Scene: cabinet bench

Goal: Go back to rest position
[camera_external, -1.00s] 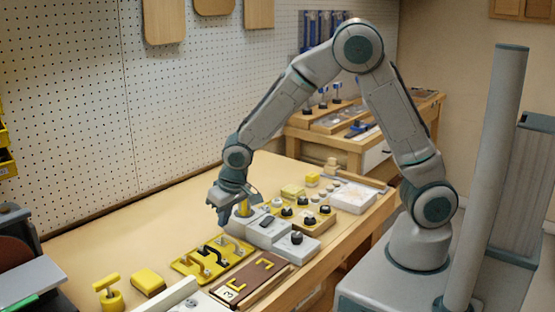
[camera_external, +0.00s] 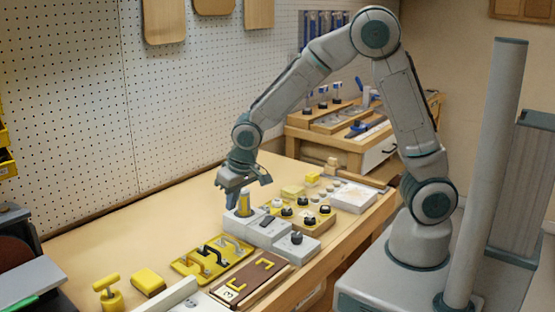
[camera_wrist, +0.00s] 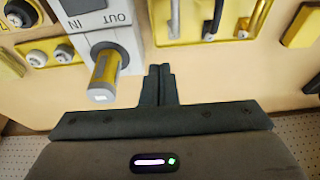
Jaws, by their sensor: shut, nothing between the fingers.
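My gripper (camera_external: 234,197) is above the bench, just over a yellow cylinder with a grey band (camera_external: 243,204) that stands on a grey block (camera_external: 240,221). In the wrist view my gripper (camera_wrist: 159,70) has its dark fingers together with nothing between them. The yellow cylinder (camera_wrist: 105,75) is to the left of the fingers there and apart from them. My arm is bent in an arch over the bench.
A yellow plate with several handles (camera_external: 186,266) lies to the left of the grey block. A brown board (camera_external: 238,283) lies in front. Knob panels (camera_external: 318,228) are to the right. A pegboard wall (camera_external: 70,130) stands behind. The bench top (camera_external: 130,222) is bare towards the wall.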

